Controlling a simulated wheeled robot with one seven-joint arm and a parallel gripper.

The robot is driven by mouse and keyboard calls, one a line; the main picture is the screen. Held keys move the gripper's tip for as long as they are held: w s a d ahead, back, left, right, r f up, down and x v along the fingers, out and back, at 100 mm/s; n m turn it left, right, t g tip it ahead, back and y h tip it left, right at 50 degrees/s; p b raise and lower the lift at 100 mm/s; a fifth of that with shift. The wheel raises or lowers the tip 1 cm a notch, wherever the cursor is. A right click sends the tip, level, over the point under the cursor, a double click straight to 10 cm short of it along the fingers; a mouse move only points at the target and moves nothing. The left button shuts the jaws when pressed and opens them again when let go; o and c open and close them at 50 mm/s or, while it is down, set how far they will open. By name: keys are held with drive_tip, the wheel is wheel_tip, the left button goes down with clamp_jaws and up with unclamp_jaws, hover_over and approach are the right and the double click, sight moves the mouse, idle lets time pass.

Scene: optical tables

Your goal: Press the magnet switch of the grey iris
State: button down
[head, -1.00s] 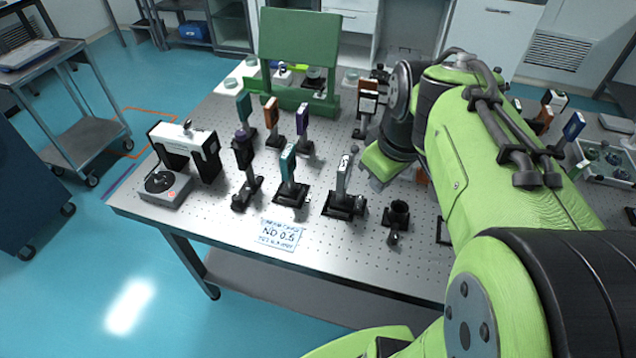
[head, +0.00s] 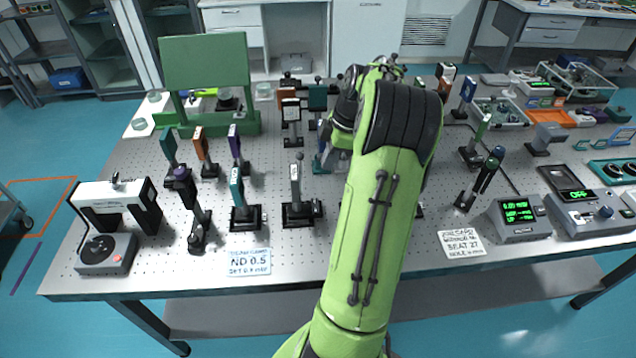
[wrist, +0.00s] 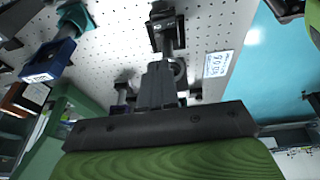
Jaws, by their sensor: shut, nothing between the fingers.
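A slim grey post-mounted part (head: 296,182), which looks like the grey iris, stands upright on a black base (head: 300,214) near the front of the table in the head view. A small dark knob-like piece (head: 318,207) sits at the right of that base; I cannot tell whether it is the magnet switch. My gripper (wrist: 160,68) is shut and empty in the wrist view, above the perforated table. A black mount (wrist: 166,28) shows just beyond its tips; contact cannot be told. In the head view my arm hides most of the gripper.
A teal plate mount (head: 237,188) stands left of the grey one, with a card (head: 248,262) in front. A green frame (head: 207,65) stands at the back left. A meter (head: 520,217) and a second card (head: 461,243) lie to the right.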

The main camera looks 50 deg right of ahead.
sight(315, 200)
drive_tip(key=x, duration=0.4)
drive_tip(key=b+x, duration=0.1)
drive_tip(key=x, duration=0.3)
drive_tip(key=d+b+x, duration=0.1)
drive_tip(key=x, duration=0.4)
drive_tip(key=shift+s+f, duration=0.1)
drive_tip(key=shift+s, duration=0.3)
drive_tip(key=shift+f, duration=0.2)
drive_tip(key=shift+p, duration=0.3)
drive_tip(key=shift+w+d+f+g+y, duration=0.15)
drive_tip(key=shift+d+f+g+y, duration=0.05)
drive_tip(key=shift+f+g+y, duration=0.1)
drive_tip(key=shift+s+a+r, duration=0.3)
drive_tip(key=shift+s+a, duration=0.3)
drive_tip(key=shift+a, duration=0.1)
